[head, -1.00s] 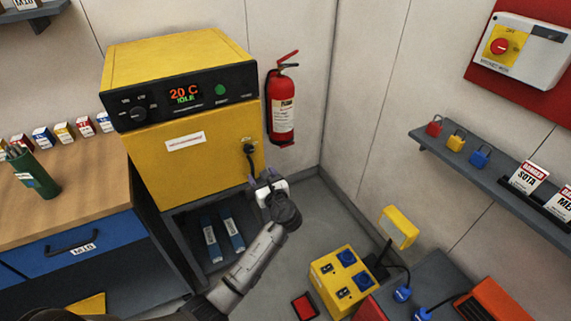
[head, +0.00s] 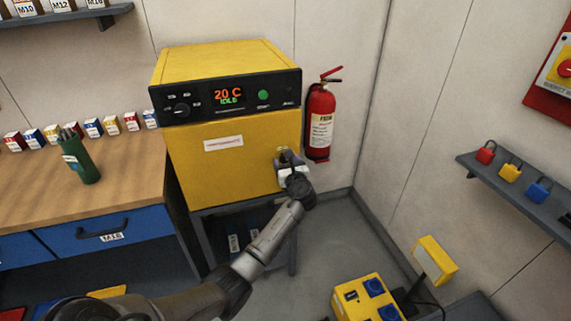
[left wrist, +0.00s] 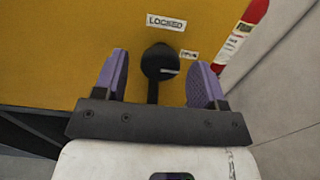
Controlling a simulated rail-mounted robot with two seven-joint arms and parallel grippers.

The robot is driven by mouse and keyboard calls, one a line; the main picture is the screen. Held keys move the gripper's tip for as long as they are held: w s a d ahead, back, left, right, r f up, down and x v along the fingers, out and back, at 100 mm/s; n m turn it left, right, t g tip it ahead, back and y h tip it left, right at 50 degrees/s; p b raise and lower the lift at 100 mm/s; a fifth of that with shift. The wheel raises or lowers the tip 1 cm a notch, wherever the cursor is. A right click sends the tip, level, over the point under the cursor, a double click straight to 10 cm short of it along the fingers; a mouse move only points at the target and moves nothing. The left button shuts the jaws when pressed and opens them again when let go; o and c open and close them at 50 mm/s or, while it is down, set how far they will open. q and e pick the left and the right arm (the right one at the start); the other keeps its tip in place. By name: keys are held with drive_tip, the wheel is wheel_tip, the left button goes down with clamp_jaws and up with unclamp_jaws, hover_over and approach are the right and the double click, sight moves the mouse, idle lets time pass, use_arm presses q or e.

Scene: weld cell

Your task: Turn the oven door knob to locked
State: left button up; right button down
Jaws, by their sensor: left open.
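The yellow oven (head: 235,148) stands on a dark stand, its door shut and its display reading 20 C IDLE. In the left wrist view the black round door knob (left wrist: 160,62) sits on the yellow door, below a LOCKED label (left wrist: 166,22) and left of a smaller label (left wrist: 189,55) that I cannot read clearly. A light mark on the knob points right, toward that smaller label. My left gripper (head: 288,160) is at the door's right side; in the left wrist view its purple fingers (left wrist: 160,80) stand open on both sides of the knob, with gaps. In the head view the gripper largely hides the knob.
A red fire extinguisher (head: 320,122) hangs on the wall just right of the oven. A wooden bench (head: 125,180) with a green holder (head: 80,160) is at the left. A yellow socket box (head: 365,298) stands at the lower right.

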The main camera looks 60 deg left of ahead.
use_arm(q)
drive_tip(key=shift+w+a, duration=0.15)
drive_tip(key=shift+a, duration=0.3)
drive_tip(key=shift+c, duration=0.3)
drive_tip(key=c, duration=0.8)
drive_tip(key=shift+c, duration=0.3)
